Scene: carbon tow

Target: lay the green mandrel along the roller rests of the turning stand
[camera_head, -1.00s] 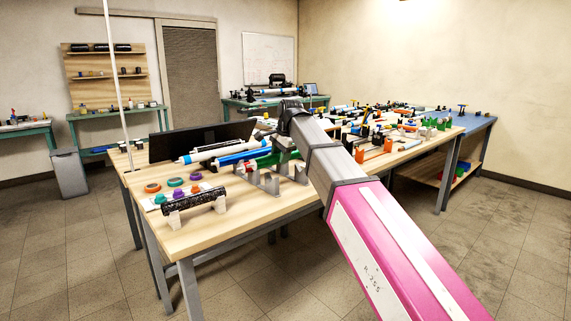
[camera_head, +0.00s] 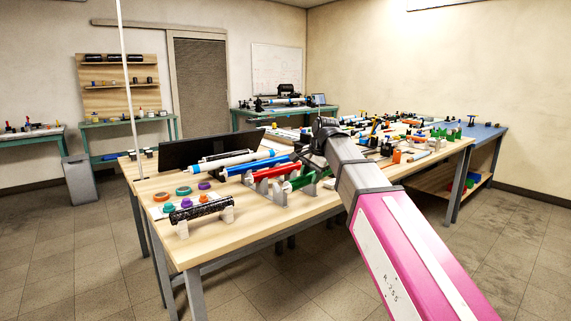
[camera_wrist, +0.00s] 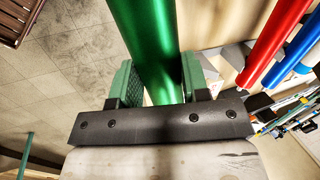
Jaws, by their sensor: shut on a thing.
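My gripper (camera_wrist: 160,78) is shut on the green mandrel (camera_wrist: 150,35), which runs between its two green-padded fingers and out of the top of the wrist view. In the head view the green mandrel (camera_head: 301,179) shows as a short length by the grey upright supports, left of my arm's end; the fingers are hidden there. Grey notched supports (camera_head: 281,192) stand on the wooden table below it. I cannot tell for sure whether they are the turning stand's roller rests, or whether the mandrel touches them.
A red tube (camera_head: 273,171) and a blue tube (camera_head: 257,163) lie beside the mandrel. A black roll (camera_head: 200,209) sits on white rests at the table's near left. Coloured rings (camera_head: 183,190) lie behind it. A dark panel (camera_head: 208,150) stands at the back. The near table corner is clear.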

